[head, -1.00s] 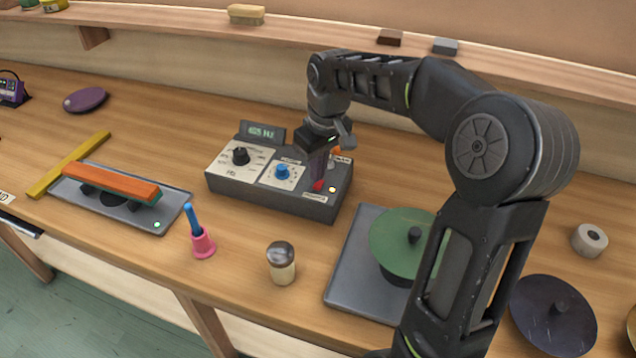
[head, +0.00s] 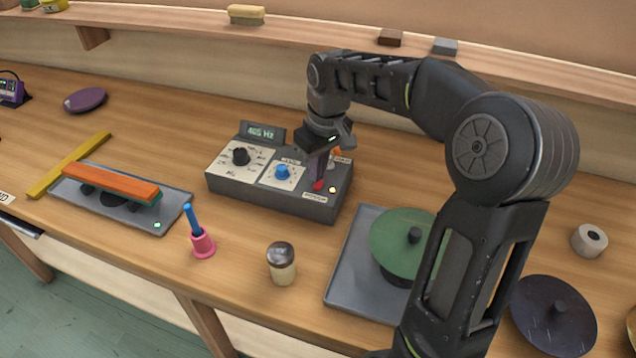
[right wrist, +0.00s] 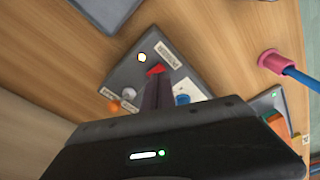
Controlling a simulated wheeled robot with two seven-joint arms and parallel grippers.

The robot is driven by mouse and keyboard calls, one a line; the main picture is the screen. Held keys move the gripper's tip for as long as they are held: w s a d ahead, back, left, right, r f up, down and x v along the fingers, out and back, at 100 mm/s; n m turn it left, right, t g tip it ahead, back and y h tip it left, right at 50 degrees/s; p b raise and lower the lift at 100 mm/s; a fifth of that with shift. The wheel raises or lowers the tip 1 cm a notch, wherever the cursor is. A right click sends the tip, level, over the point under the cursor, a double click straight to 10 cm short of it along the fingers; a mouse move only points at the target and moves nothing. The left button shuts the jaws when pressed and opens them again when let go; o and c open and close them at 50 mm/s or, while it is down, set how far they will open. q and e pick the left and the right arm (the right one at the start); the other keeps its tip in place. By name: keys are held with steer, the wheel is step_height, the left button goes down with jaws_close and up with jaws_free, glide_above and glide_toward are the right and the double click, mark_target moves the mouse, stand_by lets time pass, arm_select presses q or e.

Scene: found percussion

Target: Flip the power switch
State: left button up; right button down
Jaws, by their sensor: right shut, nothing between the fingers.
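A grey control box (head: 270,202) stands mid-table in the head view, with a small display reading about 405 Hz, a black knob (head: 240,156) and a blue knob (head: 283,171). A red switch (head: 318,186) is near its right end, beside a lit indicator (head: 333,189). My right gripper (head: 319,178) is shut and empty, pointing down with its fingertips right at the red switch; contact cannot be told. In the right wrist view the red switch (right wrist: 156,69) shows just beyond the fingertips (right wrist: 154,82). My left gripper is out of view.
An orange knob (right wrist: 113,106) lies close to the fingers. A shelf (head: 330,35) runs behind.

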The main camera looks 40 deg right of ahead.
mark_target(318, 186)
steer(key=shift+f+b, duration=0.75)
steer(key=shift+f, duration=0.3)
stand_by(0.9)
steer(key=shift+r, duration=0.15)
step_height(318, 186, up, 7)
steer(key=p, duration=0.5)
steer(key=shift+p, duration=0.3)
stand_by(0.4)
